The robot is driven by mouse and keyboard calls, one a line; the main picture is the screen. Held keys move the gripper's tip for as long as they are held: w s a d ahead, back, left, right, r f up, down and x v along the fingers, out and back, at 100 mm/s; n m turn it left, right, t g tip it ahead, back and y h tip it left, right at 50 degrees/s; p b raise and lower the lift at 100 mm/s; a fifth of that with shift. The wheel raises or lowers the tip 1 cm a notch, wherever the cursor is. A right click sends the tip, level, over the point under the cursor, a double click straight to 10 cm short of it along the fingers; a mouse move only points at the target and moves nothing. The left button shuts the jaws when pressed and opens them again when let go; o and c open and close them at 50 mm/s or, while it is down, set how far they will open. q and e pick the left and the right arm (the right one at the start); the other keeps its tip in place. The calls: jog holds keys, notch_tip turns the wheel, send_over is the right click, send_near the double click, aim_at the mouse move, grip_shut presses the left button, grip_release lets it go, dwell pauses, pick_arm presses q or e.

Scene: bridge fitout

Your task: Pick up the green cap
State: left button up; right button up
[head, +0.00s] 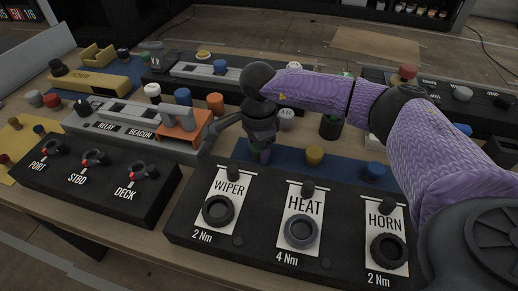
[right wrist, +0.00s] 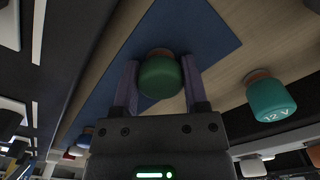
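The green cap (right wrist: 160,77) is between the two purple fingers of my right gripper (right wrist: 160,88) in the right wrist view. The fingers lie against both sides of it, with no clear gap. The cap has a brownish base. In the head view, my right gripper (head: 260,154) points down at the blue mat's left part, and its fingers hide most of the cap. I cannot tell whether the cap touches the mat. My left gripper is not in view.
A yellow cap (head: 314,155) and a blue cap (head: 374,172) stand right of my gripper on the blue mat (head: 290,157). The WIPER, HEAT and HORN panel (head: 270,205) is in front. A larger green 12 V cap (right wrist: 270,98) stands to the right in the wrist view.

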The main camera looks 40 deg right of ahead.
grip_shut()
jog(key=shift+r, duration=0.4)
notch_tip(320, 180, up, 9)
jog(key=p, duration=0.3)
jog(key=shift+r, duration=0.2)
